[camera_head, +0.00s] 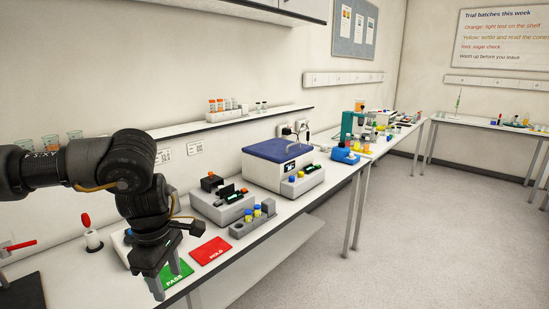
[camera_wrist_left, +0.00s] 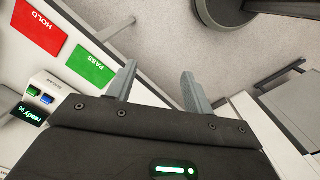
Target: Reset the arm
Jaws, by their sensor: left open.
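My left arm comes in from the left in the head view. My left gripper (camera_head: 157,283) points down over the front edge of the bench, close to the green PASS mat (camera_head: 178,272). Its fingers are apart with nothing between them. In the left wrist view the two fingers of the gripper (camera_wrist_left: 158,84) stand spread over the floor, and the PASS mat (camera_wrist_left: 90,67) and red HOLD mat (camera_wrist_left: 37,27) lie to the left. My right gripper is not in view.
The HOLD mat (camera_head: 211,250) lies on the bench. Behind it stand a grey rack (camera_head: 243,230) with capped vials, a grey device (camera_head: 220,206) and a blue-lidded machine (camera_head: 280,160). A wall shelf (camera_head: 180,128) runs above. The floor (camera_head: 330,240) at right is clear.

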